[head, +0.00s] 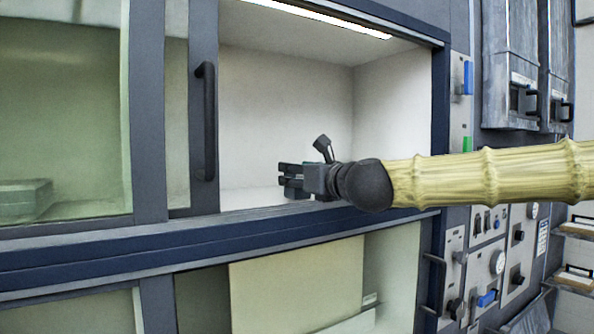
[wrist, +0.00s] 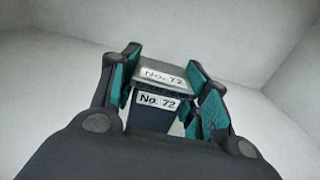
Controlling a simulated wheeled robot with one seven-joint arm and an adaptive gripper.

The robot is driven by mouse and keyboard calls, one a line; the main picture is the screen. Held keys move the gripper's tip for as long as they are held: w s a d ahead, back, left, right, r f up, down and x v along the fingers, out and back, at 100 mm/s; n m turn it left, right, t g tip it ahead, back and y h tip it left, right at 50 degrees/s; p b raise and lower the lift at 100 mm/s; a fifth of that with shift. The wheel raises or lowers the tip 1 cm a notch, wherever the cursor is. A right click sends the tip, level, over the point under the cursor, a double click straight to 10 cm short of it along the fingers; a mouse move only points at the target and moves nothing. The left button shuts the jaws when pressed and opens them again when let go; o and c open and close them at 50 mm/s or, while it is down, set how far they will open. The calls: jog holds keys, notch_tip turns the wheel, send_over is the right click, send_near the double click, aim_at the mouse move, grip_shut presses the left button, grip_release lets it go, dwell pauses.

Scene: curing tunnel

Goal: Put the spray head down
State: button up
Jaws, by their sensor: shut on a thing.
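The thing in my grip, which I take as the spray head (wrist: 150,115), is a dark block with a pale top and two labels reading "No. 72" in the wrist view. My gripper (wrist: 165,90) has its teal-padded fingers on either side of it. In the head view my gripper (head: 292,180) reaches through the opening into a white-walled chamber (head: 285,105), low and close to its floor. The held thing is hard to make out there. I cannot tell whether it touches the floor.
A sliding glass door (head: 65,120) with a black handle (head: 207,120) stands left of the opening. A dark blue sill (head: 120,255) runs below it. Control panels with switches (head: 487,222) are on the right. The chamber looks otherwise empty.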

jog(key=shift+s, duration=0.15)
jog(key=shift+f, duration=0.15)
jog(key=o, duration=1.4)
jog(key=shift+r, duration=0.25)
jog(key=b+v, duration=0.4)
jog(key=v, duration=0.8)
jog(key=shift+f, duration=0.1)
